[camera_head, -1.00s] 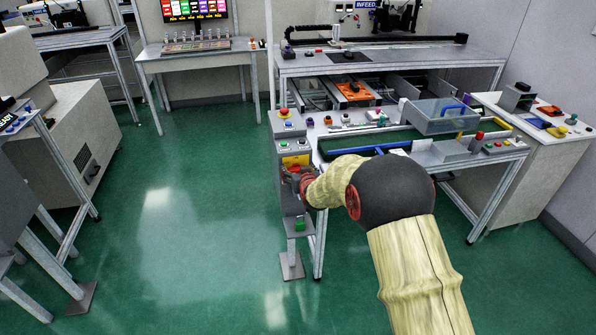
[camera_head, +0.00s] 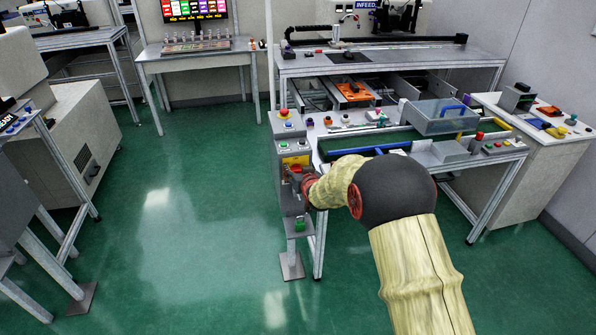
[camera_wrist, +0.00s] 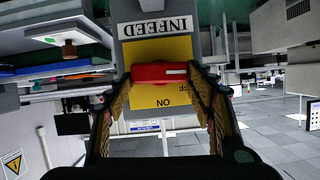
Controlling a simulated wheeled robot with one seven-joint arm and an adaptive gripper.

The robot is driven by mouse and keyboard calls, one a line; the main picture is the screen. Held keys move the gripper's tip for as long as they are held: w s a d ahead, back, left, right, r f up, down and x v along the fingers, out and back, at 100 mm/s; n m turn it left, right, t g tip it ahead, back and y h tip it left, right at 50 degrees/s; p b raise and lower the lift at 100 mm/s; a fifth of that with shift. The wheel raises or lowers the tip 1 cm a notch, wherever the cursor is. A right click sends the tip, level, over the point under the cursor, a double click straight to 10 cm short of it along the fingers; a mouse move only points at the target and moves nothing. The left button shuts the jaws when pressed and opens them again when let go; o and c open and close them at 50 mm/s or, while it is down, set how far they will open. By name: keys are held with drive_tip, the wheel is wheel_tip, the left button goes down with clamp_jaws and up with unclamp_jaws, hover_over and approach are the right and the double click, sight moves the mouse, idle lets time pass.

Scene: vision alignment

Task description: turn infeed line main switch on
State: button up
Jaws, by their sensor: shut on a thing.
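The infeed main switch is a red rotary handle (camera_wrist: 165,72) on a yellow plate (camera_wrist: 158,97) in the wrist view. The plate carries the word ON and part of OFF, and an INFEED label sits beside it, all upside down in the picture. My gripper (camera_wrist: 166,84) has one finger at each end of the red handle and is shut on it. The handle lies crosswise in the picture, with a white mark towards its right end. In the head view the yellow plate (camera_head: 295,160) shows on the grey control post, and my gripper (camera_head: 295,176) is at its lower part, hiding most of the handle.
Above the plate on the post are a red emergency button (camera_head: 284,113) and small coloured buttons. A workbench with a green conveyor (camera_head: 390,141) and a clear bin (camera_head: 440,117) stands right of the post. The green floor (camera_head: 180,220) to the left is open.

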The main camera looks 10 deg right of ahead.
drive_tip(key=m+y+p, duration=0.1)
drive_tip(key=p, duration=0.1)
drive_tip(key=m+y+p, duration=0.1)
drive_tip(key=m+p, duration=0.1)
drive_tip(key=shift+d, duration=0.4)
drive_tip(key=shift+d+f+m+t+y+p, duration=0.25)
drive_tip(key=shift+m+t+y+p, duration=0.4)
drive_tip(key=shift+m, duration=1)
drive_tip(key=shift+f+m+t+y+p, duration=0.35)
drive_tip(key=shift+m+y+p, duration=0.5)
drive_tip(key=shift+m, duration=0.75)
drive_tip(key=shift+d+f+m+t+y+p, duration=0.2)
drive_tip(key=shift+m+t+y+p, duration=0.45)
drive_tip(key=shift+m, duration=1)
drive_tip(key=o, duration=1.2)
drive_tip(key=shift+c, duration=0.2)
drive_tip(key=v, duration=1.2)
